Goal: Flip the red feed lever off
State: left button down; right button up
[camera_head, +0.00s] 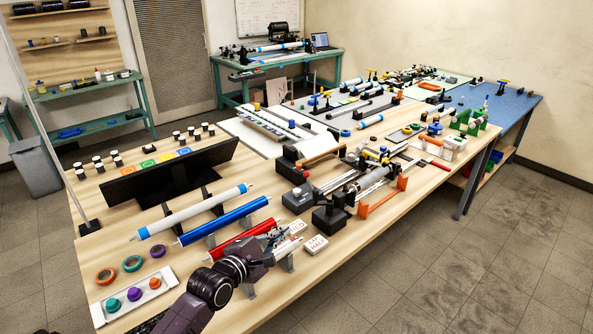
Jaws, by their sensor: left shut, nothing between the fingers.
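My left arm comes in from the bottom, and my left gripper (287,243) is over the front part of the long wooden table. Its fingers are shut with nothing between them. My right gripper is not in view.
A blue tube (222,220) and a white-and-blue tube (190,212) lie on stands behind the red one. A black machine with an orange bracket (382,197) stands to the right. A tray (133,299) with colored knobs is at the left. Wood is bare front right.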

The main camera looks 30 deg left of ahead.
aim_at(306, 173)
jog(key=i+j, duration=0.9)
jog(key=i, duration=0.1)
